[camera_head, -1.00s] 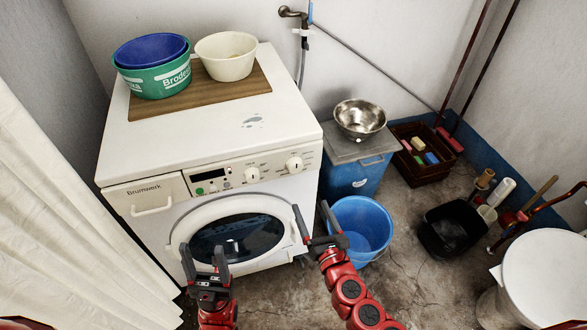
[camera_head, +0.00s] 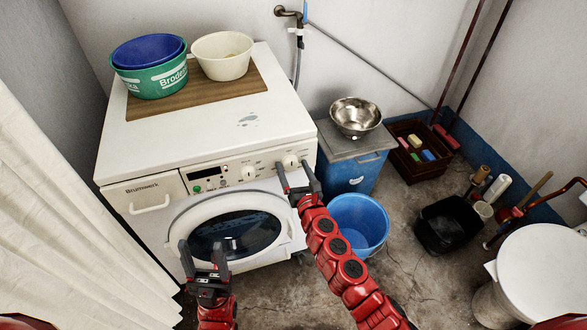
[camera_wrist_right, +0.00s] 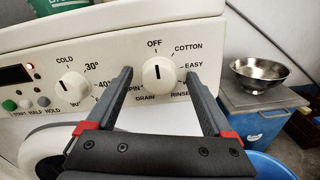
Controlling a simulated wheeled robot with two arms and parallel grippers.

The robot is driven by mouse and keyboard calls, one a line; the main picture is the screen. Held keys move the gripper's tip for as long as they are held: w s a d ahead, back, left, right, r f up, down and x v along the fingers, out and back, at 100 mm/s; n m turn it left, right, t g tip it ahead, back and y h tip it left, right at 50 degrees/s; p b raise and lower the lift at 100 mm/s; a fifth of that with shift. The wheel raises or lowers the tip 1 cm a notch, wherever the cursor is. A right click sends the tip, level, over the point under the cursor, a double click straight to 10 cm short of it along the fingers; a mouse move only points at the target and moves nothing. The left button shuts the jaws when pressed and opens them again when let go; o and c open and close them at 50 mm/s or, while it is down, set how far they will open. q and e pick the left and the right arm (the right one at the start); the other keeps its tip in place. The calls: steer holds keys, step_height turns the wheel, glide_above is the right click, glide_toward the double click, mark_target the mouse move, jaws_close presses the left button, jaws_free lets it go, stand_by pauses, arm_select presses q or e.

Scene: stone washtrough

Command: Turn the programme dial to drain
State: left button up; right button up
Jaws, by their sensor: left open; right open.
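The programme dial (camera_wrist_right: 158,73) is a round white knob on the washing machine's front panel. Its pointer line is upright, toward OFF. DRAIN is printed below it, slightly left. In the head view the dial (camera_head: 290,161) shows near the panel's right end. My right gripper (camera_head: 293,171) is open in front of the dial. In the right wrist view its fingers (camera_wrist_right: 158,77) appear on either side of the knob, with visible gaps. I cannot tell how deep they reach. My left gripper (camera_head: 202,249) is open and empty in front of the machine's lower left.
A temperature knob (camera_wrist_right: 71,85) and buttons sit left of the dial. The machine's round door (camera_head: 181,235) is below. A blue bucket (camera_head: 374,222) stands right of the machine, near my right arm. Basins (camera_head: 157,84) rest on a board on top. A curtain (camera_head: 60,220) hangs at left.

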jaws_close()
stand_by(0.4)
